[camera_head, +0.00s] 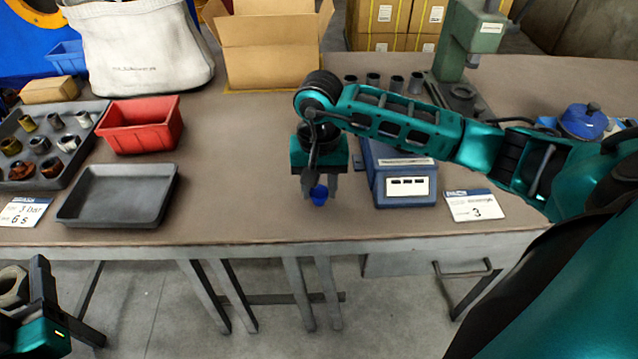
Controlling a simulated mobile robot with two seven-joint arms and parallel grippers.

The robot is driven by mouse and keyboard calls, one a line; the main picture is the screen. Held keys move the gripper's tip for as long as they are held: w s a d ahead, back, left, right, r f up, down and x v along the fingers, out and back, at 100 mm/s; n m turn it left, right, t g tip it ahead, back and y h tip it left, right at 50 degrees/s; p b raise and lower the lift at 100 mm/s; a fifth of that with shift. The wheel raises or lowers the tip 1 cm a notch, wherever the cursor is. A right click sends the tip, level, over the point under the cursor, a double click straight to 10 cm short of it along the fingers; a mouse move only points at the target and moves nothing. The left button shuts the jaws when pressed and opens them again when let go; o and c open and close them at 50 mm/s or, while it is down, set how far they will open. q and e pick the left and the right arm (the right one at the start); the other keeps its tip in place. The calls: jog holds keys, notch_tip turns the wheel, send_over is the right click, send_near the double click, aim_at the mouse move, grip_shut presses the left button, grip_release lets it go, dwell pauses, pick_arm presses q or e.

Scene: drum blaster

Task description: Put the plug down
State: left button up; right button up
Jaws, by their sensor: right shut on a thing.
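A small blue plug (319,195) is between the fingertips of my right gripper (318,188). The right gripper is shut on it and points down over the front middle of the table, left of a blue device. I cannot tell whether the plug touches the tabletop (240,190). My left gripper (22,290) is at the lower left corner, in front of the table and away from the plug; its fingers are partly cut off by the picture edge.
An empty dark tray (120,196), a red bin (140,125) and a tray of metal fittings (85,138) stand left. The blue device (405,187) and a card (474,205) are right. A cardboard box (267,55) stands behind. The table between tray and gripper is clear.

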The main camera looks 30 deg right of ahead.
aim_at(319, 192)
jog(key=shift+f, duration=0.15)
jog(key=o, duration=1)
jog(key=shift+o, duration=0.2)
jog(key=shift+r, duration=0.35)
notch_tip(319, 192, up, 12)
jog(key=shift+f+p, duration=0.15)
jog(key=shift+p, duration=0.25)
